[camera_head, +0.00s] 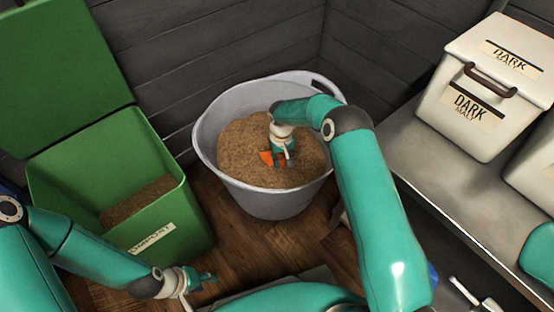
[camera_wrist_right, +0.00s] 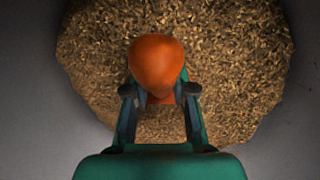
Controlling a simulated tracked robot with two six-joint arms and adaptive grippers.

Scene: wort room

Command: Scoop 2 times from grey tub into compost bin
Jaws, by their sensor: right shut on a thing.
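The grey tub (camera_head: 268,200) stands on the floor in the middle of the head view, filled with brown grain (camera_head: 240,145). My right gripper (camera_head: 282,160) is inside the tub, low over the grain. It is shut on an orange scoop (camera_head: 266,158); the scoop also shows in the right wrist view (camera_wrist_right: 156,62) in front of the grain. Whether the scoop touches the grain I cannot tell. The green compost bin (camera_head: 195,195) stands at the left, lid open, with brown material (camera_head: 135,200) inside. My left gripper (camera_head: 205,287) is low in front of the bin, apart from it; its fingers are too small to judge.
A grey bench (camera_head: 410,145) at the right bears a white dark malt box (camera_head: 480,90). Dark plank walls (camera_head: 220,45) stand behind the tub. Wooden floor (camera_head: 225,235) shows between bin and tub. The bin's raised lid (camera_head: 60,70) leans back at the far left.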

